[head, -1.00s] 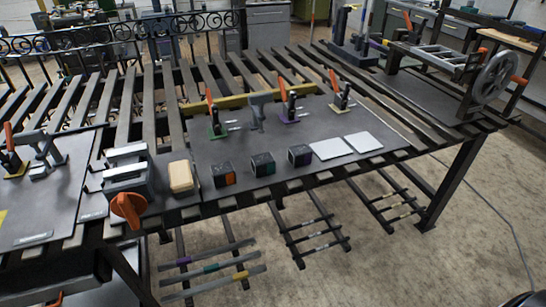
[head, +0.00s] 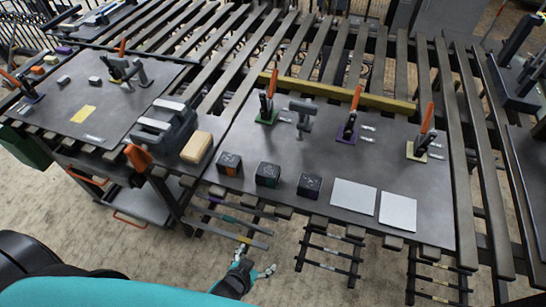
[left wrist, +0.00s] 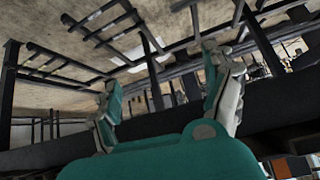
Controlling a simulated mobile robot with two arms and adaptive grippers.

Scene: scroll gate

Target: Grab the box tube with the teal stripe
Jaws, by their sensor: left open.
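Three box tubes lie on the low rack under the table's front edge in the head view. The tube with the teal stripe (head: 229,219) is the middle one, between a purple-striped tube (head: 213,200) and a yellow-striped tube (head: 245,240). My left gripper (head: 257,264) is open and empty, just below the yellow-striped tube in the picture and apart from the teal-striped one. In the left wrist view its two fingers (left wrist: 162,68) are spread with nothing between them. I cannot pick out the teal stripe there. My right gripper is not in view.
The slatted table holds a metal plate (head: 300,160) with toggle clamps, dark blocks and two pale squares (head: 354,196). A vise (head: 165,127) is at the left. Other low racks (head: 328,255) stand right of the tubes. Floor in front is open.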

